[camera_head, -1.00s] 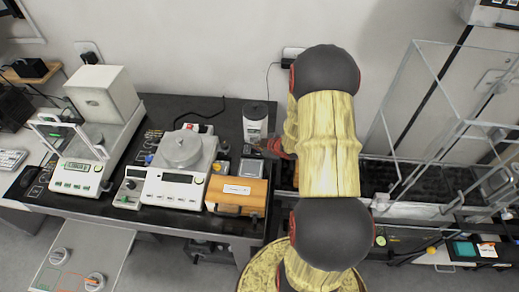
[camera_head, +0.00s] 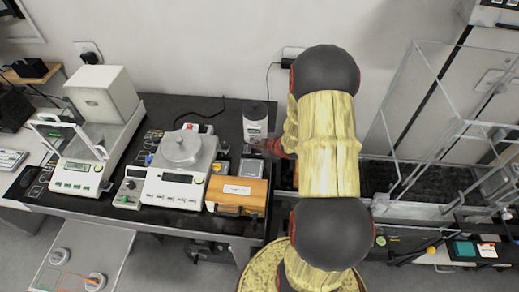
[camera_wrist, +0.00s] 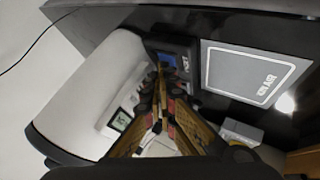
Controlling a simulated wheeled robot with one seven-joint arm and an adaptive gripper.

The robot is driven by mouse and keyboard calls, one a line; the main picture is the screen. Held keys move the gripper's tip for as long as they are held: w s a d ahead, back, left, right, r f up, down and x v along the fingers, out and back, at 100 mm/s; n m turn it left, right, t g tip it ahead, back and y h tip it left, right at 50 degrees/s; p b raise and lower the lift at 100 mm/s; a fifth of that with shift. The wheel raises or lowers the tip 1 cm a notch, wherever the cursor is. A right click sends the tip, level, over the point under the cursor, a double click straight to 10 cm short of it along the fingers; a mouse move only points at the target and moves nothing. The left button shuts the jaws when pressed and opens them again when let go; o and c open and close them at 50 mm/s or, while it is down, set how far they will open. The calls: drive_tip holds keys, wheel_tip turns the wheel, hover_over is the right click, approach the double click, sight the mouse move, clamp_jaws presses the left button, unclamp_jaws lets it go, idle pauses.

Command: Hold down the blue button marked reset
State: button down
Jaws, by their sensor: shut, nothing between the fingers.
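The blue button (camera_wrist: 168,59) sits on a small black box (camera_wrist: 190,52) with white lettering beside it, only partly legible. My gripper (camera_wrist: 161,68) is shut and empty, its fingertips over the blue button and hiding part of it. The tips look to be at or very near the button; I cannot tell whether it is pressed in. In the head view my gripper (camera_head: 260,147) is small and reaches left from my arm, beside the white cylindrical device. The button cannot be made out there.
The white cylindrical device (camera_wrist: 85,88) with a small display stands close left of the fingers. A grey plate (camera_wrist: 250,72) lies right of the box. In the head view, a wooden block (camera_head: 237,190) and a balance (camera_head: 180,177) stand further left. A glass enclosure (camera_head: 440,110) is at right.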

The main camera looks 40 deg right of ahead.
drive_tip(key=shift+r, duration=0.15)
idle(0.7)
drive_tip(key=shift+r+p, duration=0.65)
drive_tip(key=shift+p, duration=0.1)
wheel_tip(320, 180, up, 5)
drive_tip(key=p, duration=0.4)
idle(0.5)
